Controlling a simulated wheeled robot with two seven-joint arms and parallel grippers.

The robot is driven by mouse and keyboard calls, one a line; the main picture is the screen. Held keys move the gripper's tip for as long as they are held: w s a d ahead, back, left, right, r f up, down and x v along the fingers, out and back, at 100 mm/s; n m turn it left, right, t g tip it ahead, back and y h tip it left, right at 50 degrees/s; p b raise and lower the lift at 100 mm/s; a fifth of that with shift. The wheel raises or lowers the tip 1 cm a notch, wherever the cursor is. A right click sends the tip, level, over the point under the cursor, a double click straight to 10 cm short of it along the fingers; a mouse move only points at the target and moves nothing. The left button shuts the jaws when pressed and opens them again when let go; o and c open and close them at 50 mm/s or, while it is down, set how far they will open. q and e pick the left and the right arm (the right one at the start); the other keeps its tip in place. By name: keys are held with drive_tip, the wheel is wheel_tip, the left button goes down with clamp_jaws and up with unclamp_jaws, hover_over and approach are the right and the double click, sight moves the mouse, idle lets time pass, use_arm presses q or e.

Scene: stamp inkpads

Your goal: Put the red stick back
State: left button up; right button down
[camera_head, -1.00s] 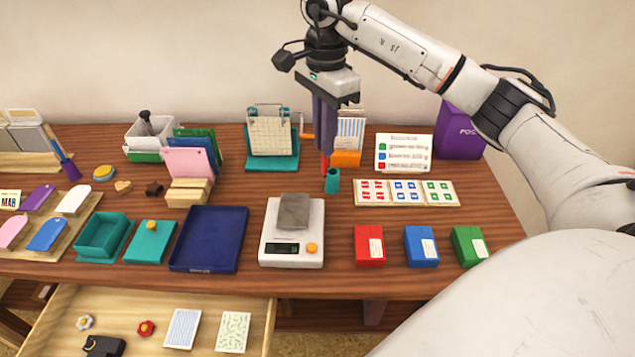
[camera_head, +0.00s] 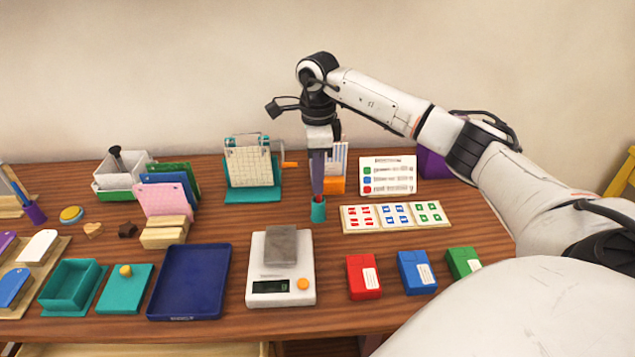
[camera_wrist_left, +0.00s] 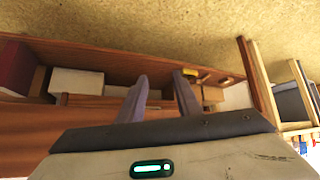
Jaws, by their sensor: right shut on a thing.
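My right gripper (camera_head: 318,191) points straight down at the back middle of the table in the head view. It is shut on the red stick (camera_head: 318,197), of which only a small bit shows below the fingers. The stick's lower end is at the mouth of the small teal cup (camera_head: 318,211), directly below the fingers; how deep it sits inside is hidden. My left gripper (camera_wrist_left: 161,82) shows only in the left wrist view, with its two fingers apart and nothing between them.
An orange holder (camera_head: 335,184) with cards stands just behind the cup. A teal stand with a calendar (camera_head: 250,167) is to its left. A stamp sample board (camera_head: 396,217) lies to its right. A scale (camera_head: 281,288) with a grey block is in front.

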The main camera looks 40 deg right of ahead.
drive_tip(key=shift+f, duration=0.65)
drive_tip(key=shift+f, duration=0.15)
drive_tip(key=c, duration=1.8)
unclamp_jaws()
drive_tip(key=shift+r, duration=3.95)
